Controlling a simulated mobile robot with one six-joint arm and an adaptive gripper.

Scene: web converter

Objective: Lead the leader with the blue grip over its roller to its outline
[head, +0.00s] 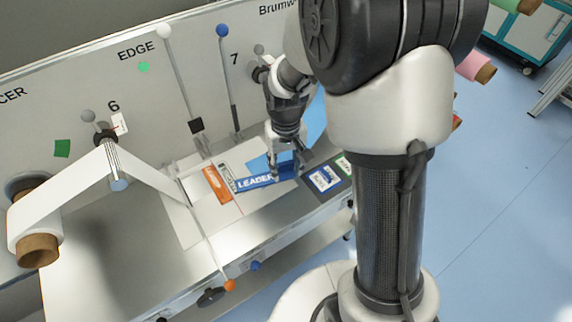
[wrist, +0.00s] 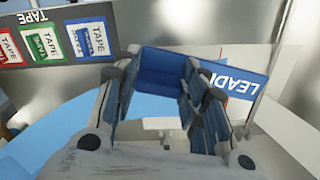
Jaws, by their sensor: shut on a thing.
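My gripper (head: 286,168) is shut on the blue grip (wrist: 165,68), which lies between the fingers in the wrist view. The grip is low over the bench, and I cannot tell whether it touches the surface. A light blue web (head: 316,122) shows behind my gripper, and a pale blue sheet lies under the fingers in the wrist view (wrist: 70,135). A blue strip marked LEADER (head: 256,182) lies just left of the fingers; it also shows in the wrist view (wrist: 232,82). The roller near number 7 (head: 262,74) is partly hidden by my arm.
Tape cards (head: 325,179) lie right of my gripper. An orange piece (head: 215,185) lies left of the LEADER strip. A white web runs over roller 6 (head: 106,140) from a roll (head: 38,250). Rods with white (head: 163,31) and blue knobs (head: 222,31) stand behind.

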